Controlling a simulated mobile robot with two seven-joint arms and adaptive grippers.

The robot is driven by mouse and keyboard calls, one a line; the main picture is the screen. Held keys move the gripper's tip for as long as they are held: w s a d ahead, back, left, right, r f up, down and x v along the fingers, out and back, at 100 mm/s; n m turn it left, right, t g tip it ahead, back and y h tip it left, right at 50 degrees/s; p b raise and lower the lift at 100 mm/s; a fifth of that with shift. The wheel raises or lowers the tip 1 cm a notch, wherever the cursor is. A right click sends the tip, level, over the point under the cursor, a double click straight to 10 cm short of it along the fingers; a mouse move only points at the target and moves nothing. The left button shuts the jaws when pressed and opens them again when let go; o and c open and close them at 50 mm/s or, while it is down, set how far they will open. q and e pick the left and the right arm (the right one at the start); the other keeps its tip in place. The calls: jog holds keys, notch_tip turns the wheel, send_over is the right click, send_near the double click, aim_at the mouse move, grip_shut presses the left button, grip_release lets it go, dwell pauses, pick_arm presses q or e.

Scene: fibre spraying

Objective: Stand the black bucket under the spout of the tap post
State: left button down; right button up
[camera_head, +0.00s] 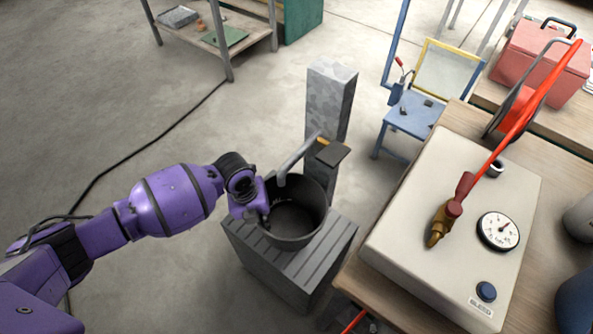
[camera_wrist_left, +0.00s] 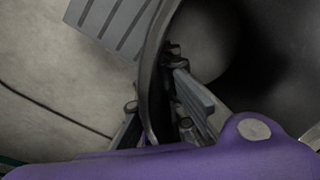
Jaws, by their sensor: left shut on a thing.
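The black bucket (camera_head: 294,232) stands upright on a grey slatted block (camera_head: 275,268), in front of the tap post (camera_head: 331,95). The grey spout (camera_head: 297,158) of the post reaches out to the left, and its tip is over the bucket's opening in the head view. My left gripper (camera_head: 256,207) is at the bucket's left rim. In the left wrist view its fingers (camera_wrist_left: 165,125) are on either side of the bucket wall (camera_wrist_left: 152,75), shut on it. The bucket's inside looks empty. My right gripper is not in view.
A wooden bench (camera_head: 355,283) with a pale machine, gauge (camera_head: 498,231) and red-hosed nozzle (camera_head: 447,215) stands close on the right. A blue chair (camera_head: 411,118) is behind. A low table (camera_head: 210,25) is at the back left. Floor on the left is clear except for a black cable (camera_head: 150,148).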

pick_arm(q)
jog(key=f, duration=0.2)
jog(key=w+a+f, duration=0.1)
jog(key=f, duration=0.3)
jog(key=shift+w+a+f+b, duration=0.1)
jog(key=shift+w+a+b, duration=0.3)
jog(key=c, duration=1.9)
grip_release()
jog(key=shift+o, duration=0.2)
notch_tip(320, 180, up, 12)
jog(key=a+p, duration=0.1)
jog(key=shift+s+a, duration=0.25)
